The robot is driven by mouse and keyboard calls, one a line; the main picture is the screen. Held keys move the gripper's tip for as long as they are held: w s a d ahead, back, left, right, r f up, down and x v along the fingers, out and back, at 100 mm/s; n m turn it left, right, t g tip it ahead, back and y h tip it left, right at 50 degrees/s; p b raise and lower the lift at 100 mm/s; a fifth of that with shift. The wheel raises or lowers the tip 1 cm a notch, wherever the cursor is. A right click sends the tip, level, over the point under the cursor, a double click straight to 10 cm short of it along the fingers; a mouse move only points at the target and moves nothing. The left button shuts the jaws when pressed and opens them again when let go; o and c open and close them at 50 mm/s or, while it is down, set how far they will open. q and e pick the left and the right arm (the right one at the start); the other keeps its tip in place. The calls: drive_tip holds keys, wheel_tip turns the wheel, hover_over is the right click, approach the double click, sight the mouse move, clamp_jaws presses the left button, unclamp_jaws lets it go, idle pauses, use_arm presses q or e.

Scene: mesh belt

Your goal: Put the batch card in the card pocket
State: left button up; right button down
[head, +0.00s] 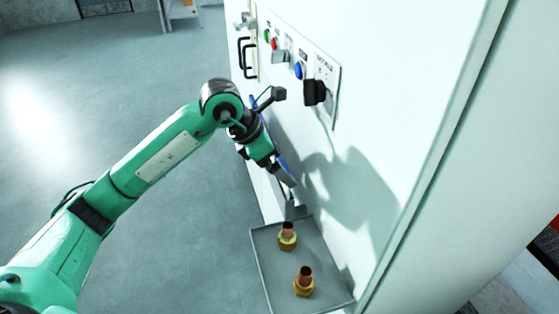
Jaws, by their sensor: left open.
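My left arm reaches in from the left, and its gripper (288,188) is open close to the white cabinet face, just above the tray. A blue-edged flat thing (283,158) shows partly behind the gripper against the cabinet. The arm and gripper hide most of it, and I cannot tell whether it is the card pocket or something else. I cannot make out the batch card. My right gripper is not in view.
A grey tray (264,258) juts from the cabinet (420,75), holding two brass fittings (287,238) (304,284). Above is a control panel (325,68) with buttons and a black knob (314,92). A black handle (245,58) is farther back. The floor at left is clear.

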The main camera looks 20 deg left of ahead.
use_arm(q)
drive_tip(key=b+v, duration=0.1)
drive_tip(key=v, duration=1.2)
drive_tip(key=shift+s+a+r, duration=0.15)
drive_tip(key=shift+a, duration=0.05)
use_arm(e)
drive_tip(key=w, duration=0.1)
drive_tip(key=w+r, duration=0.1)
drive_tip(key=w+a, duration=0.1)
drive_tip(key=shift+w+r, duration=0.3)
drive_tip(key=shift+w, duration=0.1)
